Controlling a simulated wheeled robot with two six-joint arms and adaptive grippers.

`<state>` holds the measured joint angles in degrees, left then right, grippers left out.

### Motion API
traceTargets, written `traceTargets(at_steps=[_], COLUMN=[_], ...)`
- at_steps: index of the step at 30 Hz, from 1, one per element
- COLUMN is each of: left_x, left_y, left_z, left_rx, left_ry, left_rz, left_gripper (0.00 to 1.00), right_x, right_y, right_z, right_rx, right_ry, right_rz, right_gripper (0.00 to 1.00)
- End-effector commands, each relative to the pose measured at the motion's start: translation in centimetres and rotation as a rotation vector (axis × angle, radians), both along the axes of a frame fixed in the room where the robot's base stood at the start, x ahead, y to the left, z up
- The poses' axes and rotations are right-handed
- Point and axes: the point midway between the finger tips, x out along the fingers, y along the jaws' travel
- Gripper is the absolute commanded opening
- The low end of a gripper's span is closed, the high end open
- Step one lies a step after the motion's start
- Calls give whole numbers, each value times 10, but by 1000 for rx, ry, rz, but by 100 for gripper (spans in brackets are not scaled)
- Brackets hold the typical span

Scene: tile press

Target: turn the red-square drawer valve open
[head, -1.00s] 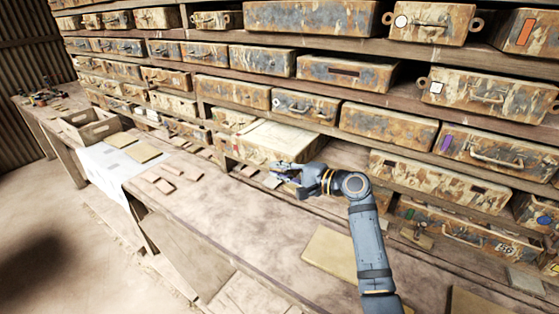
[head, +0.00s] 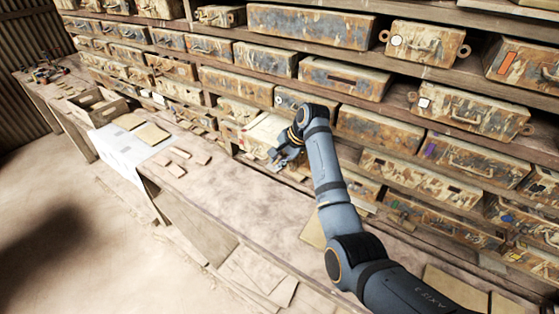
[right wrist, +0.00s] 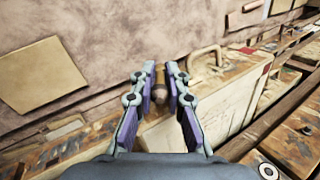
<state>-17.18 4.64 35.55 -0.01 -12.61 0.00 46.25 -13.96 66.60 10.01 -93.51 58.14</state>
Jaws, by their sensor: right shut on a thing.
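The red square (right wrist: 247,50) shows in the right wrist view, near the corner of a pale, worn drawer (right wrist: 222,97) with a loop handle (right wrist: 206,54). In the head view this looks like the pale drawer (head: 259,128) standing out from the shelf. My right gripper (right wrist: 160,76) is shut on a small brass-brown valve knob (right wrist: 159,79) at the drawer's front. The fingers lie on both sides of it. In the head view my right gripper (head: 283,155) is at the drawer's front, and the arm hides the knob and the red square. My left gripper is not in view.
Shelves of rusty drawers, one with an orange label (head: 517,60), rise behind my right arm. The wooden bench (head: 215,200) in front carries loose tiles (head: 152,133) and a wooden crate (head: 100,107) at left. The bench's middle is mostly clear.

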Motion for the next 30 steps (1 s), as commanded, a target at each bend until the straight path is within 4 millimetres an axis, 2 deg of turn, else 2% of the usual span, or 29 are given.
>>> traceTargets(at_steps=[12,30], left_x=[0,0], left_y=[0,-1], left_z=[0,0], left_rx=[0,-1], left_ry=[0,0], left_rz=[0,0], left_gripper=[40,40], right_x=[5,6], right_y=[6,8], right_z=[4,3], right_rx=[-223,-301], right_ry=[159,219], right_rz=[1,0], right_gripper=[0,0])
